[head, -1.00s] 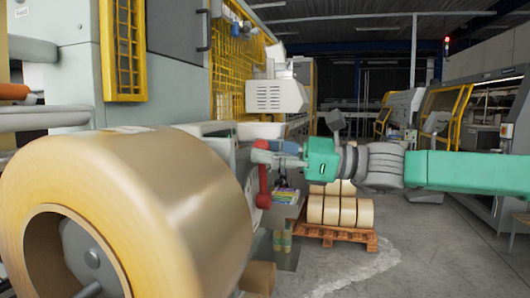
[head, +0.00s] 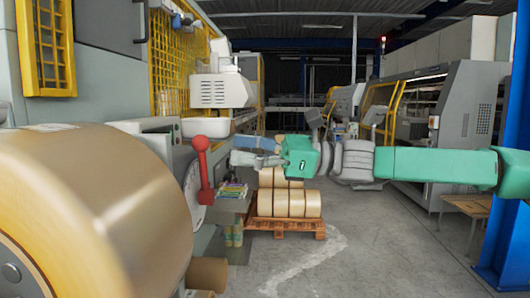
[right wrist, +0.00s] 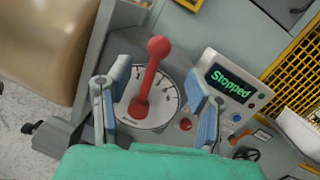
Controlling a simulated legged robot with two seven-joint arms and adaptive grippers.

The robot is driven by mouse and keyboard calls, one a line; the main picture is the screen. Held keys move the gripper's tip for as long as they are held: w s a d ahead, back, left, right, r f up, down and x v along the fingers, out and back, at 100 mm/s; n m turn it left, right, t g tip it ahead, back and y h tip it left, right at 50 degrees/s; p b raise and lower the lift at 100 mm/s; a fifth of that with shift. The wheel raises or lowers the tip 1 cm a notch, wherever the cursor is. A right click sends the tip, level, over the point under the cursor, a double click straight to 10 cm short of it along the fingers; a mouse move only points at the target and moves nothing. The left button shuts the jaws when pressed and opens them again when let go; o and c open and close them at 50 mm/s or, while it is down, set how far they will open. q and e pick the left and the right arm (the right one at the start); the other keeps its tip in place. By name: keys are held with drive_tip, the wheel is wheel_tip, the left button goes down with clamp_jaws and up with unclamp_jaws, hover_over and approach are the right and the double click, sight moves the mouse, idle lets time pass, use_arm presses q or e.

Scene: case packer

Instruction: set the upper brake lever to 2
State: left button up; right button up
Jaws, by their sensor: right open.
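The brake lever (head: 203,172) is red with a ball knob. It stands on a pale round dial (head: 191,198) on the machine's side, behind the big roll. In the right wrist view the lever (right wrist: 149,78) points up the picture, leaning slightly right, over its dial (right wrist: 152,118); the dial's numbers are too small to read. My right gripper (head: 243,151) is open and empty, just right of the lever in the head view. In the right wrist view its blue-grey fingers (right wrist: 157,74) lie on either side of the lever, no contact seen. My left gripper is out of view.
A large tan roll (head: 105,215) fills the lower left. A panel (right wrist: 232,90) reading "Stopped" is right of the dial. A pallet (head: 284,227) with smaller rolls stands beyond on the floor. A blue post (head: 503,230) is at right. The floor between is clear.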

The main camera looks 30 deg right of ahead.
drive_tip(key=v, duration=0.5)
drive_tip(key=shift+d, duration=0.2)
drive_tip(key=shift+a, duration=0.15)
